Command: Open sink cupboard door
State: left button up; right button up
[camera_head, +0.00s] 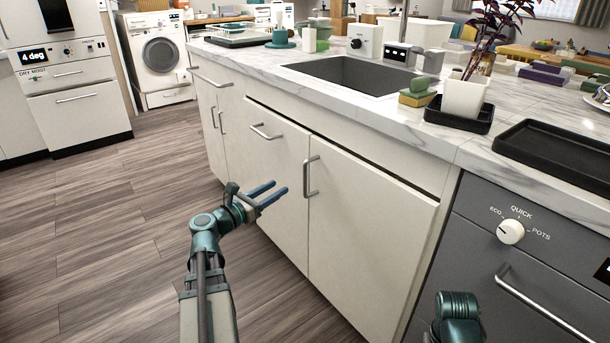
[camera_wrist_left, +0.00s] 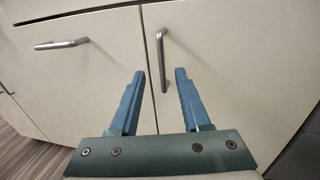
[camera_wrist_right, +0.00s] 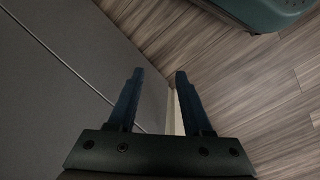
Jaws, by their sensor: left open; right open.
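The sink cupboard has two cream doors below the sink (camera_head: 350,74). The right door (camera_head: 365,225) has a vertical metal handle (camera_head: 310,177), and the left door (camera_head: 275,180) has a horizontal one (camera_head: 265,132). Both doors look shut or nearly so. My left gripper (camera_head: 280,188) is open and empty, just left of the vertical handle in the head view. In the left wrist view the vertical handle (camera_wrist_left: 161,55) lies ahead, lined up with the gap between the fingertips; contact cannot be told. My right gripper (camera_wrist_right: 160,74) is open and empty, pointing down near the floor.
A grey dishwasher (camera_head: 510,265) stands right of the cupboard. A marble counter (camera_head: 400,118) above holds a potted plant (camera_head: 464,96), sponges (camera_head: 417,92) and a black tray (camera_head: 560,155). The wooden floor (camera_head: 110,220) at left is clear. A washing machine (camera_head: 160,58) stands behind.

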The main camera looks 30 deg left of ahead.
pick_arm(q)
jog(key=w+d, duration=0.1)
jog(key=w, duration=0.7)
jog(key=w+d, duration=0.1)
jog(key=w, duration=0.3)
jog(key=shift+w+d, duration=0.3)
jog(key=shift+w, duration=0.1)
grip_shut()
dwell(0.8)
